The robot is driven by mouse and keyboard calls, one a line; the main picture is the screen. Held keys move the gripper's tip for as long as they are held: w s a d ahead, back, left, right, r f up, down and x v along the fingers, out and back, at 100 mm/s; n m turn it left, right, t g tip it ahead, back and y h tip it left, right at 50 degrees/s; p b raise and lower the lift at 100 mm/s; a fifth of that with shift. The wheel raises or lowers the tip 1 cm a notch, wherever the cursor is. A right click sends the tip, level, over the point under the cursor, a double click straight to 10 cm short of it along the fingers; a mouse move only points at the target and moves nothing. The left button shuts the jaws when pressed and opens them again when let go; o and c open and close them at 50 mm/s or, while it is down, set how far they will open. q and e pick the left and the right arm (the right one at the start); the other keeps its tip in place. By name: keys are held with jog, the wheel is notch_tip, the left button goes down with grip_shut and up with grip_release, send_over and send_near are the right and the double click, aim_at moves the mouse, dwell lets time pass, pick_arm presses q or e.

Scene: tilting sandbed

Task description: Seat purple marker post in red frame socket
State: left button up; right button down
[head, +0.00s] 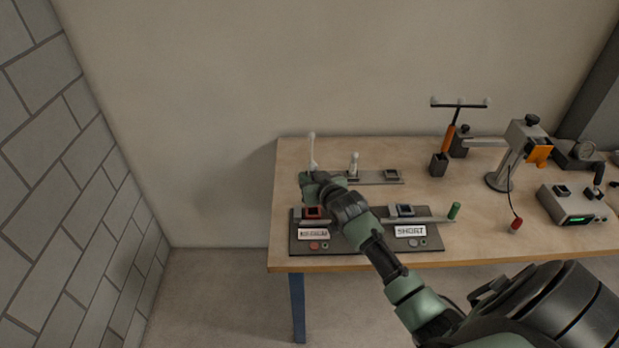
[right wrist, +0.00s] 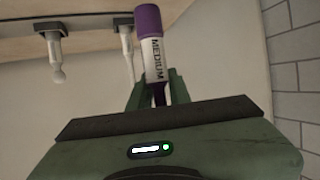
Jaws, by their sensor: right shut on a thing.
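My right gripper (head: 314,181) is above the left part of the dark board, just behind and above the red frame socket (head: 313,212). In the right wrist view the purple marker post (right wrist: 150,30) has a purple cap and a white label reading MEDIUM. My right gripper (right wrist: 160,95) is shut on its lower part there. The post cannot be made out in the head view. The red socket is partly beside my arm, with a label plate in front of it whose text is partly unreadable. My left gripper is not in view.
Two pale posts (head: 354,166) stand on a grey rail behind the board (head: 430,242). A blue-grey socket (head: 404,210) with a SHORT plate and a green-capped post (head: 454,211) are to the right. A lamp-like stand (head: 503,178) and a meter box (head: 575,207) fill the table's right side.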

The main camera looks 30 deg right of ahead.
jog(key=shift+f+b, duration=2.05)
jog(key=shift+f, duration=0.55)
jog(key=c, duration=1.2)
grip_release()
jog(key=shift+c, duration=0.2)
